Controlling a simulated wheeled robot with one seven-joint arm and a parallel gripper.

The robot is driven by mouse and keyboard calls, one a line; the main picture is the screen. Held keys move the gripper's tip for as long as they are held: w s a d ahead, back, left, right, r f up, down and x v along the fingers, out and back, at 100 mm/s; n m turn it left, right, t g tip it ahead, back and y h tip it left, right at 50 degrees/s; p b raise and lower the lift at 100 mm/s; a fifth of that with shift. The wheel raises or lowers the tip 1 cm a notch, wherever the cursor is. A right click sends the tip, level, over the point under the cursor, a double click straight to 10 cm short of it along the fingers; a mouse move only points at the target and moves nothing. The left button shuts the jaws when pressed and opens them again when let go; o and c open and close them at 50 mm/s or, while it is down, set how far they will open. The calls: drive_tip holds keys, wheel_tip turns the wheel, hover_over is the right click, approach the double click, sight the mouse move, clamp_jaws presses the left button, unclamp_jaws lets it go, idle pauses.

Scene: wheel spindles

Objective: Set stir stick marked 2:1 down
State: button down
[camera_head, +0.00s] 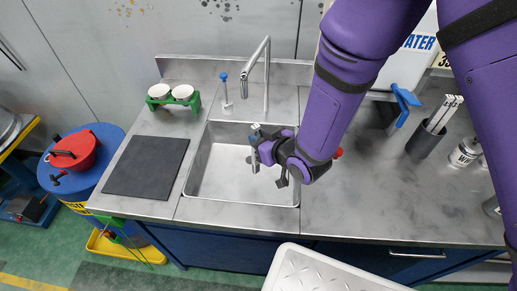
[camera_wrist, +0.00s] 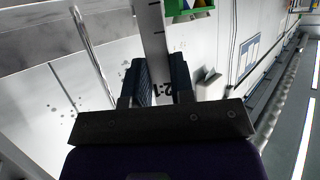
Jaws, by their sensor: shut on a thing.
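My gripper (camera_wrist: 160,82) is shut on the stir stick (camera_wrist: 152,35), a flat pale stick with dark tick marks. The marking "2:1" shows on it between the fingers in the wrist view. In the head view my gripper (camera_head: 268,150) is over the sink (camera_head: 225,175), near its right side. The stick (camera_head: 255,160) there is small and partly hidden by the gripper, so its lower end is hard to make out.
A dark mat (camera_head: 146,167) lies left of the sink. The faucet (camera_head: 266,75) rises behind the sink. A dark cup (camera_head: 426,140) with several sticks stands at right.

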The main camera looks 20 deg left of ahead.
drive_tip(key=shift+f, duration=2.1)
drive_tip(key=c, duration=1)
unclamp_jaws()
drive_tip(key=shift+f, duration=0.1)
drive_tip(key=v, duration=1.2)
drive_tip(key=shift+s, duration=0.15)
